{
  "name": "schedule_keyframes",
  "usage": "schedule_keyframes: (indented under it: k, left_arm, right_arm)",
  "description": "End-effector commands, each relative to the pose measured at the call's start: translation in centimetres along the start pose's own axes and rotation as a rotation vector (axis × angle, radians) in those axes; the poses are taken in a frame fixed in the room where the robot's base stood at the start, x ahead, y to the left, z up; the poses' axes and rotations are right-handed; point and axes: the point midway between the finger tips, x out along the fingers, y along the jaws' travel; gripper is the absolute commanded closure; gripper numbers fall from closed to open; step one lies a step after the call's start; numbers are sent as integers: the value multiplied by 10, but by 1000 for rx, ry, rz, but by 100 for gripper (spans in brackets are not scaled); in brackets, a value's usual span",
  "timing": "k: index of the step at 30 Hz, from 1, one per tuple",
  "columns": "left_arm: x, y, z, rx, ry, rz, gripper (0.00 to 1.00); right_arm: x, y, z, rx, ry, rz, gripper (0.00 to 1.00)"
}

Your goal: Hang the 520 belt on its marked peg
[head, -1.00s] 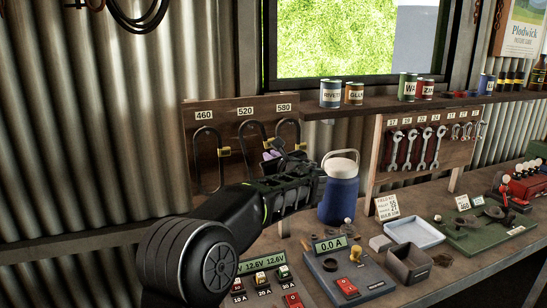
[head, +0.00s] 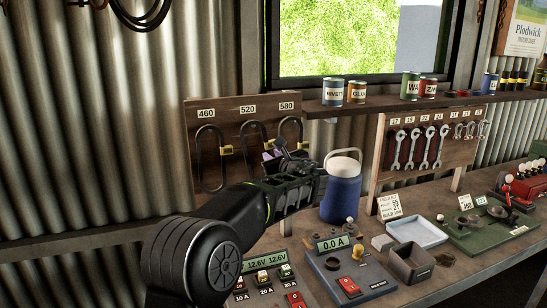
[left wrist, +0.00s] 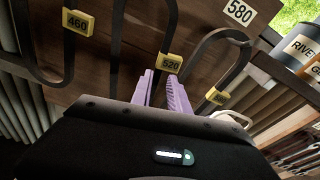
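The 520 belt (head: 254,135) is a dark loop hanging on the wooden board under the 520 label (head: 247,108). Its yellow 520 tag (left wrist: 170,63) shows in the left wrist view; in the head view my gripper hides the tag and the loop's lower part. My left gripper (head: 280,157) is in front of this belt. In the left wrist view its purple fingers (left wrist: 162,80) stand apart, with the tag just beyond their tips. I cannot tell whether they touch the belt. My right gripper is in neither view.
The 460 belt (head: 210,160) hangs to the left and the 580 belt (head: 290,130) to the right, both close by. A blue jug (head: 341,190) stands on the bench right of my gripper. A shelf (head: 390,102) with cans is above. Electrical panels (head: 340,270) sit in front.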

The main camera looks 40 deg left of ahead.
Motion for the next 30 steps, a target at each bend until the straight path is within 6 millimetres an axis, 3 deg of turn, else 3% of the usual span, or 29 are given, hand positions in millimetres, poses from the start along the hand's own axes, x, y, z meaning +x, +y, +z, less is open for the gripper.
schedule_keyframes:
  k: [4, 14, 30]
  left_arm:
    - [0, 0, 0, 0, 0, 0, 66]
    - [-3, 0, -1, 0, 1, -1, 66]
    - [-74, 0, -1, -2, 1, -3, 66]
  right_arm:
    - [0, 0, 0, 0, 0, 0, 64]
    - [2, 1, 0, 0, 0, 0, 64]
    - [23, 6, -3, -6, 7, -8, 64]
